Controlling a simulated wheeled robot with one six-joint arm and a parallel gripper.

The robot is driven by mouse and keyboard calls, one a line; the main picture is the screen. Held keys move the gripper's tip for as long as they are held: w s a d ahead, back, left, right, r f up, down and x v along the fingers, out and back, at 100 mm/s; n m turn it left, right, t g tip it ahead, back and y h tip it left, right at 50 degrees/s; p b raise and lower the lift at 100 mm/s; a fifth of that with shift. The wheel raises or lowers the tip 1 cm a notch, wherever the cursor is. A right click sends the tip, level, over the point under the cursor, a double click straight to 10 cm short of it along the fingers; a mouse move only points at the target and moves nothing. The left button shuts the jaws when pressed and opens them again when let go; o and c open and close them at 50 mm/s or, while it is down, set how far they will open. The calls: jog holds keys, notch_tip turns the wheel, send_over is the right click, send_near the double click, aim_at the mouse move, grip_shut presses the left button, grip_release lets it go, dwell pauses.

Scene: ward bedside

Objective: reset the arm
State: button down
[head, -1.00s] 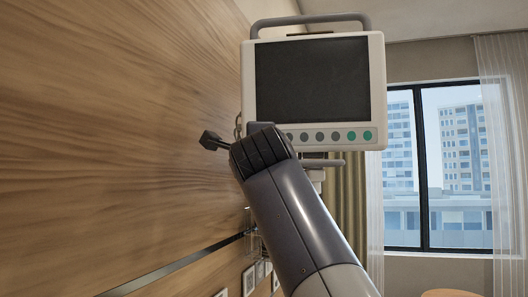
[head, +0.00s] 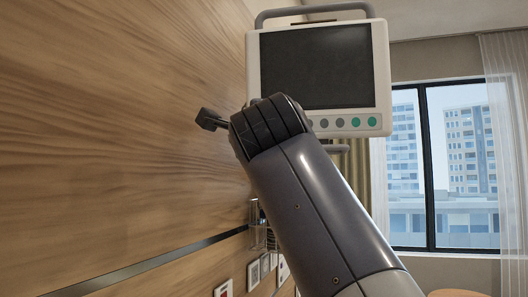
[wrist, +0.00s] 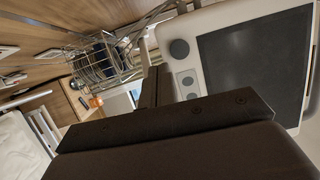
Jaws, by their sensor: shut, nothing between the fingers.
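My arm reaches up through the middle of the head view. My gripper (head: 211,120) is the small dark tip to the left of the arm's upper end, in front of the wood wall panel. In the wrist view my gripper (wrist: 156,87) shows its dark fingers closed together, with nothing between them. The fingers point toward the gap between a wire basket and a monitor. In the head view the arm's upper end overlaps the monitor's lower left corner; whether it touches cannot be told.
The monitor (head: 318,70) hangs close by and also fills the right of the wrist view (wrist: 255,60). The wire basket (wrist: 95,65) is on the wall side. Wall sockets (head: 254,273) sit low on the panel (head: 110,150). A window (head: 455,160) is at the far right.

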jog(key=s, duration=0.1)
jog(key=s+b, duration=0.1)
jog(key=s, duration=0.2)
jog(key=shift+s+d+f, duration=0.25)
jog(key=shift+f, duration=0.05)
jog(key=w+a+r+p, duration=0.1)
jog(key=w+p, duration=0.4)
jog(key=w, duration=0.5)
jog(key=shift+w+r, duration=0.25)
jog(key=shift+w, duration=0.1)
jog(key=shift+s, duration=0.1)
